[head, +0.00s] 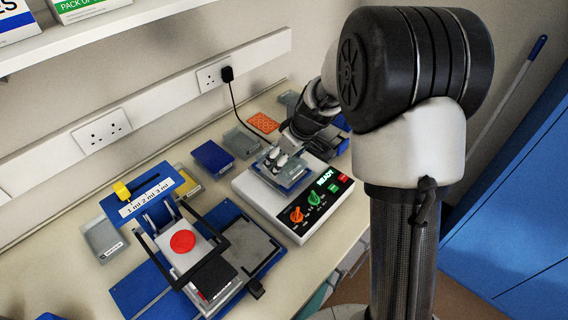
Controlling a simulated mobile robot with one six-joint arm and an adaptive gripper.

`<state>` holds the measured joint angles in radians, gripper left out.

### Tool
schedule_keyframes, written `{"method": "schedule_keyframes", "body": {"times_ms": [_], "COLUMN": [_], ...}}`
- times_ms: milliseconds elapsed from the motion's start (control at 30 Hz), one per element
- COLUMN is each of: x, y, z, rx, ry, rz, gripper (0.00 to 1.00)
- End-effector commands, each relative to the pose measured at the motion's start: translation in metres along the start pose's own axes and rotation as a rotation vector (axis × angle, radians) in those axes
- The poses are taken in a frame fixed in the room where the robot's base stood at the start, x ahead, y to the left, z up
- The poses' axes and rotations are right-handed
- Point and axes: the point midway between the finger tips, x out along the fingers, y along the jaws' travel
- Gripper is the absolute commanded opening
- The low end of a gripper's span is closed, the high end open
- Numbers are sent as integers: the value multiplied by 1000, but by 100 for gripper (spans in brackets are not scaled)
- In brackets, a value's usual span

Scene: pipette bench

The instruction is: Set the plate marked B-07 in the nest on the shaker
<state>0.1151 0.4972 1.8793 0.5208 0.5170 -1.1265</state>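The shaker (262,203) is a white box on the bench with orange and green knobs, red and green buttons and a lit "READY" display. A clear greyish plate (294,178) is at the nest on its top; I cannot tell whether it is fully seated. Its marking is too small to read, so I cannot confirm B-07. My gripper (277,158) is right over this plate, with pale fingertips at or just above it. I cannot tell whether they grip it. My arm hides part of the shaker's back right.
A press-like device with a red disc (182,241) and black frame stands front left. A black cable hangs from the wall socket (212,76).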

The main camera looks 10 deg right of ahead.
Motion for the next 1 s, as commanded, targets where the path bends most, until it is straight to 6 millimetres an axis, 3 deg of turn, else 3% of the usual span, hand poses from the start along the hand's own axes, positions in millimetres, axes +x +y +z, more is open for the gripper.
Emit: {"method": "schedule_keyframes", "body": {"times_ms": [100,567,600,867,1000], "x": [15,19,19,18,18], "y": [0,0,0,0,0], "z": [6,8,8,8,8], "rx": [0,-1,-1,-1,-1], "ry": [-1,0,-1,0,0], "rz": [1,1,0,0,0], "gripper": [44,44,72,89,91]}}
